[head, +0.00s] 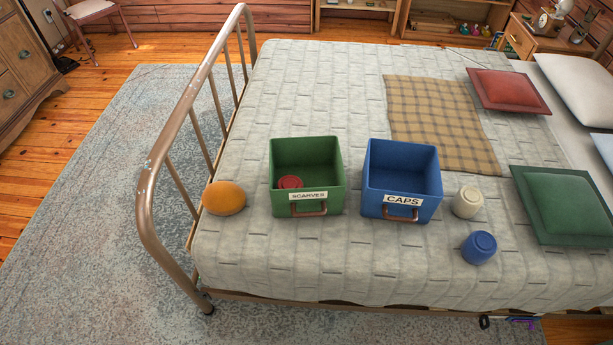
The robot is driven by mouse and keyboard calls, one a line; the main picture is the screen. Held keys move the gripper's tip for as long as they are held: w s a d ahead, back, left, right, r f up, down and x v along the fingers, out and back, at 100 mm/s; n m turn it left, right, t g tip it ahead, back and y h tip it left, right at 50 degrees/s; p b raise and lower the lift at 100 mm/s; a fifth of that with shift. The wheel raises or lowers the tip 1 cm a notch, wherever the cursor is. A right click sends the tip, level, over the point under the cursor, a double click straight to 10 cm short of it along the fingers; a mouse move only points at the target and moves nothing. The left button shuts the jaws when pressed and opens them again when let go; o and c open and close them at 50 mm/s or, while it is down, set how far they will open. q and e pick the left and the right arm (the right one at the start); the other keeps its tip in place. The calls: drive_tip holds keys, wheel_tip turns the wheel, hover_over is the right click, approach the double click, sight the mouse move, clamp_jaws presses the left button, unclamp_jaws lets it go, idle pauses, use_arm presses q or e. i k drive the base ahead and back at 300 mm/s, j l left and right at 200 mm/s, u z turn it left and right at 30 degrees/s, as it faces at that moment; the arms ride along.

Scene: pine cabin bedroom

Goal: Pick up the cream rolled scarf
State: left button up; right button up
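The cream rolled scarf (467,202) stands on the bed's quilt in the head view, right of the blue bin (402,168) labelled CAPS. It looks like a short, thick roll and is apart from the bin. A blue roll (479,248) sits just in front of it. A red roll (290,183) lies inside the green bin (306,160) labelled SCARVES. An orange, rounded cap-like item (224,198) rests near the bed's rail, left of the green bin. The inside of the blue bin looks empty where it shows. Neither of my grippers shows in the head view.
A metal bed rail (146,190) runs along the left. A green cushion (568,200) lies right of the cream scarf. A plaid blanket (440,118) and a red cushion (508,90) lie farther back. The quilt in front of the bins is clear.

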sight(467, 201)
drive_tip(key=i+l, duration=0.1)
drive_tip(key=l, duration=0.65)
drive_tip(key=i+l, duration=0.1)
drive_tip(key=l, duration=0.6)
drive_tip(key=i+l, duration=0.1)
drive_tip(key=l, duration=1.35)
drive_tip(key=i, duration=0.05)
